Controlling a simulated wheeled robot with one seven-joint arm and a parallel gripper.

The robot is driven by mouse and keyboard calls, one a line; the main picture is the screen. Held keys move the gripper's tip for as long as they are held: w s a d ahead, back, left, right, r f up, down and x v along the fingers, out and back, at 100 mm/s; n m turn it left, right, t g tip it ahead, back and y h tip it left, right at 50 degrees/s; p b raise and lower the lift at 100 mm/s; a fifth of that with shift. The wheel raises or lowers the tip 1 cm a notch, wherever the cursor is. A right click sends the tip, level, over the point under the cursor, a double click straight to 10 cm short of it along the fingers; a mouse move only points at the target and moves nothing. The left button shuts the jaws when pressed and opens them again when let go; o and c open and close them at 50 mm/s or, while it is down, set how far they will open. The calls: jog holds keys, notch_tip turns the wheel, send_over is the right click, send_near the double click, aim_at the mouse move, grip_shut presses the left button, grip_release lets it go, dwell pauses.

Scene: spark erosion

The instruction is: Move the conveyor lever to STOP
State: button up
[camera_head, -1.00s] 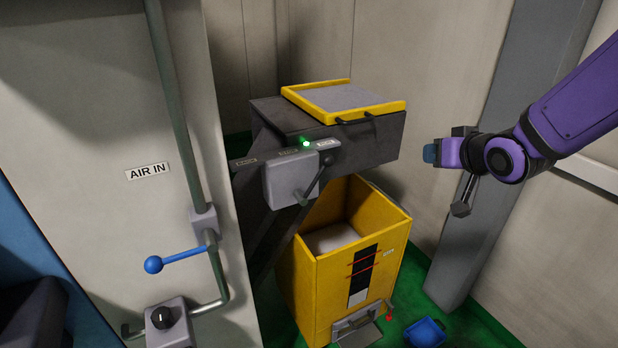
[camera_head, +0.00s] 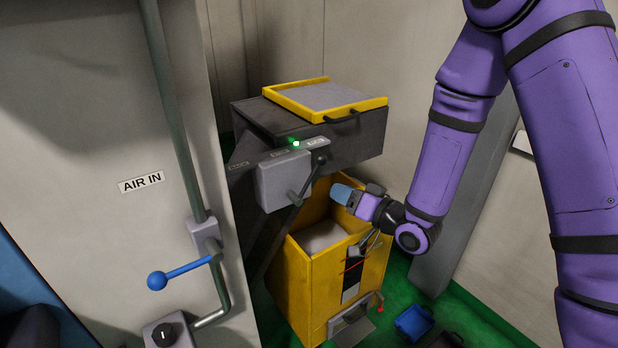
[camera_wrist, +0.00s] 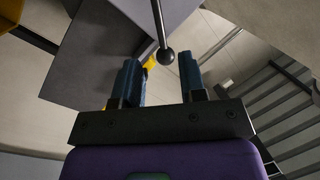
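The conveyor lever (camera_head: 308,180) is a dark rod with a round knob, on a grey box (camera_head: 272,182) at the conveyor's side. It tilts up and right, its knob near the rightmost of several small label plates (camera_head: 313,141), whose words are too small to read. My gripper (camera_head: 341,193) is right of and below the knob in the head view. In the wrist view my gripper (camera_wrist: 160,72) is open, its two blue fingers apart. The lever's ball knob (camera_wrist: 166,57) appears in the gap near the fingertips; I cannot tell its depth, and no contact shows.
A green lamp (camera_head: 295,143) glows above the grey box. A yellow bin (camera_head: 320,285) stands below my gripper. A yellow-rimmed tray (camera_head: 372,104) tops the conveyor. A blue-handled valve (camera_head: 180,274) is on the left panel. A blue container (camera_head: 413,322) lies on the green floor.

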aim_at(311, 177)
jog(key=x, duration=1)
jog(key=shift+w, duration=0.1)
grip_shut()
